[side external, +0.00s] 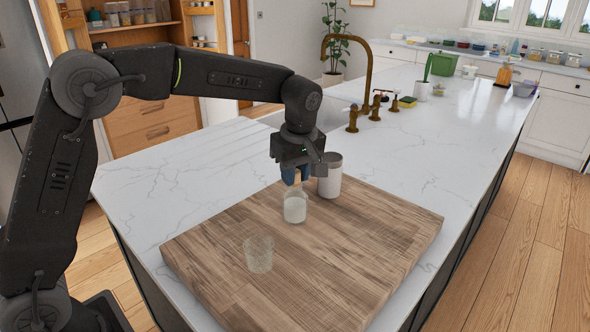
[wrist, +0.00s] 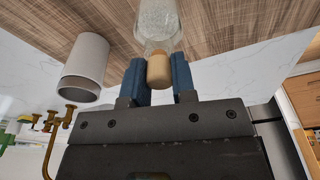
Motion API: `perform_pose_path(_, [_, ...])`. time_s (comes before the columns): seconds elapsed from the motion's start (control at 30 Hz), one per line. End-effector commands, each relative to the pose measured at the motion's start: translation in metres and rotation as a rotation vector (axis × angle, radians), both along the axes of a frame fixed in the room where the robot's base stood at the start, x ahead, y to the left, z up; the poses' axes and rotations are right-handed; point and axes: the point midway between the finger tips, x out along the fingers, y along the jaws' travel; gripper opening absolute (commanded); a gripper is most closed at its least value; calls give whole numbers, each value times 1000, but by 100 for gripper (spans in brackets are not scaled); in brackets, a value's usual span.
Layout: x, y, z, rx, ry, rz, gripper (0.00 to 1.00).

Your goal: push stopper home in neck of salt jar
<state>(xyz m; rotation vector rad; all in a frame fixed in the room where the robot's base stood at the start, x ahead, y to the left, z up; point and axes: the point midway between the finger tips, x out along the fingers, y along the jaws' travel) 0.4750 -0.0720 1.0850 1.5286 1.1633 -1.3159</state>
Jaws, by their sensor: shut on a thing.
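The salt jar (side external: 295,209) is a small clear glass jar with white salt inside. It stands upright on the wooden board; part of it shows at the top of the wrist view (wrist: 158,20). The stopper (wrist: 159,71) is a tan cork cylinder, in line with the jar's neck and meeting its mouth. I cannot tell how deep it sits. My gripper (wrist: 160,80) is shut on the stopper, with a blue finger on each side. In the side view my gripper (side external: 297,176) is directly above the jar and hides most of the stopper.
A white canister (side external: 330,180) stands close behind and right of the jar, near my gripper; it also shows in the wrist view (wrist: 86,65). An empty clear glass (side external: 258,254) stands at the board's front left. The wooden board (side external: 385,235) is clear on its right. A brass tap (side external: 352,85) rises behind.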

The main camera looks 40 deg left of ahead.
Motion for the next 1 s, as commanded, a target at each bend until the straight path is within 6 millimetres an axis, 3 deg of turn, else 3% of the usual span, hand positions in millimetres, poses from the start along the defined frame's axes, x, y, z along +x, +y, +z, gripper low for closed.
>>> perform_pose_path(0.2, [0, 0, -6, 0, 1, 0, 3])
perform_pose_path(0.23, [0, 0, -5, 0, 1, 0, 28])
perform_pose_path(0.5, [0, 0, -5, 1, 2, 0, 53])
perform_pose_path(0.8, [0, 0, -2, 0, -1, 0, 55])
perform_pose_path(1.0, [-1, -4, 24, 0, -5, -1, 55])
